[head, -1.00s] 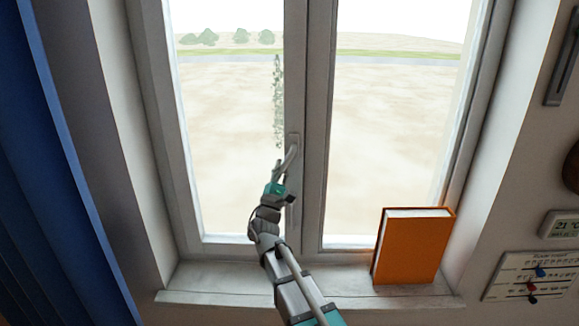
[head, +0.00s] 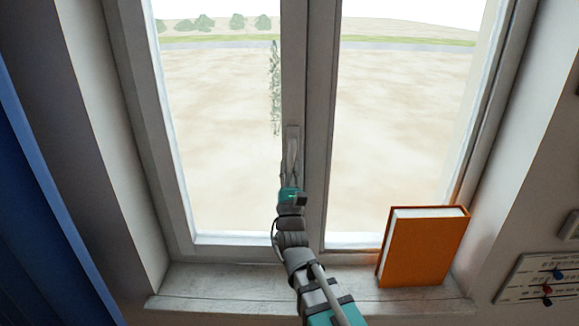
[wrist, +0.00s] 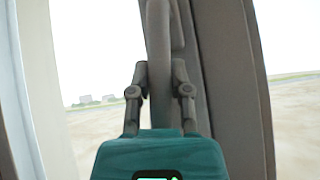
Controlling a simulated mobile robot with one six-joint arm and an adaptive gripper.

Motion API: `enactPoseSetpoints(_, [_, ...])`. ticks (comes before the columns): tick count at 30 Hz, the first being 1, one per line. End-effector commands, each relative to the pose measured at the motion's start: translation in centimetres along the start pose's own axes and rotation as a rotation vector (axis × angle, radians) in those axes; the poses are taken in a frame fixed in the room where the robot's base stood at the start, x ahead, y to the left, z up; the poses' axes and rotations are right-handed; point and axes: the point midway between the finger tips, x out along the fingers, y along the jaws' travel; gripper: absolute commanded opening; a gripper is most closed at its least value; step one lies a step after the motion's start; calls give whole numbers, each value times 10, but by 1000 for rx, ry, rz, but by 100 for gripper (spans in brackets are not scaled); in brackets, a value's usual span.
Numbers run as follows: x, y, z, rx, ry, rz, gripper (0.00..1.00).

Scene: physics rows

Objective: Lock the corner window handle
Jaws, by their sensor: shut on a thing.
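The grey window handle (head: 291,148) is on the middle upright of the window frame (head: 314,100). Its lever hangs almost straight down along the upright, in line with its backplate. My gripper (head: 290,180) is shut on the lower part of the lever and partly hides it. In the wrist view the handle (wrist: 158,40) runs upright between the two fingers (wrist: 160,75), one on each side of it. The lever's lower end is hidden by my gripper.
An orange book (head: 425,250) stands on the right of the windowsill (head: 210,285). A blue curtain (head: 40,220) hangs at the far left. A panel with blue and red knobs (head: 540,280) is on the right wall. The left part of the sill is clear.

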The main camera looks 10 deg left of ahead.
Motion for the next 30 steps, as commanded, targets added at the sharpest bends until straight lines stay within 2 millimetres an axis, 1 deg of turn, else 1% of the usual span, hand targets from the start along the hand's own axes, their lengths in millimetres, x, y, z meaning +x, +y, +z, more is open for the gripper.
enactPoseSetpoints(1, [-2,1,0,0,5,1,0])
enactPoseSetpoints(10, [-3,2,0,2,5,0,0])
enactPoseSetpoints(11, [-3,2,0,3,5,0,27])
enactPoseSetpoints(15, [-3,2,0,3,4,0,53])
enactPoseSetpoints(16, [-2,2,0,3,4,0,59])
enactPoseSetpoints(17, [-2,2,0,3,4,0,61])
enactPoseSetpoints(30, [-2,2,0,10,5,-5,61])
